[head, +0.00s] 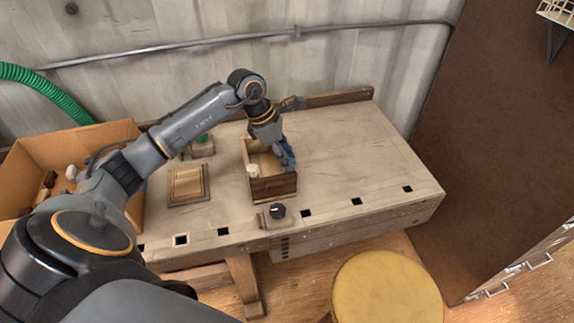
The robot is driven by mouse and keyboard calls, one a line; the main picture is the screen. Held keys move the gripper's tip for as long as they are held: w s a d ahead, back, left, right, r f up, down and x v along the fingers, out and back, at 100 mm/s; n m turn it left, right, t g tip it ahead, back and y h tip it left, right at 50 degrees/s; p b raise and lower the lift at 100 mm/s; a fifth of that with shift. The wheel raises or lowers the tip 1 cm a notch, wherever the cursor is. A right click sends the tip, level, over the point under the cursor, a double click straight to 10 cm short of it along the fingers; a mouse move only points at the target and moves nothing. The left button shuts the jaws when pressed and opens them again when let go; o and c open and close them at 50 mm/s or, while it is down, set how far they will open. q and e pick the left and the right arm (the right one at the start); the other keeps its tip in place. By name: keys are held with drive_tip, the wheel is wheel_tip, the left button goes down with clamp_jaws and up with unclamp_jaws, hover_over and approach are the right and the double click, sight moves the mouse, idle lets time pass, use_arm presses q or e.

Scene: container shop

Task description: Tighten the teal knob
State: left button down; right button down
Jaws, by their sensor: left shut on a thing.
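A small wooden box (272,188) with an open top stands on the workbench. The teal knob (291,155) shows as a small blue-green patch at the box's far right side, mostly hidden by my gripper. My left gripper (285,157) reaches down there from above and is shut on the teal knob. Its fingertips are small and partly merge with the knob. My right gripper is not in view.
The workbench (370,160) is clear to the right. A black knob on a block (277,211) sits at its front edge. A slatted wooden piece (188,184) and a green button (202,138) are left. A cardboard box (100,135) and a yellow stool (388,290) stand nearby.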

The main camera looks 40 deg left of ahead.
use_arm(q)
drive_tip(key=m+b, duration=0.1)
drive_tip(key=m+g+b, duration=0.1)
drive_tip(key=m, duration=0.1)
drive_tip(key=m+b, duration=0.1)
drive_tip(key=shift+w+f+m+g+h, duration=0.1)
drive_tip(key=shift+w+m+g+h, duration=0.2)
drive_tip(key=shift+h, duration=0.1)
drive_tip(key=m+g+b, duration=0.2)
drive_tip(key=m+b, duration=0.1)
drive_tip(key=m, duration=0.1)
drive_tip(key=shift+m, duration=0.4)
drive_tip(key=c, duration=1)
unclamp_jaws()
drive_tip(key=shift+c, duration=0.2)
drive_tip(key=v, duration=1.2)
drive_tip(key=shift+r, duration=0.2)
drive_tip(key=shift+d, duration=0.15)
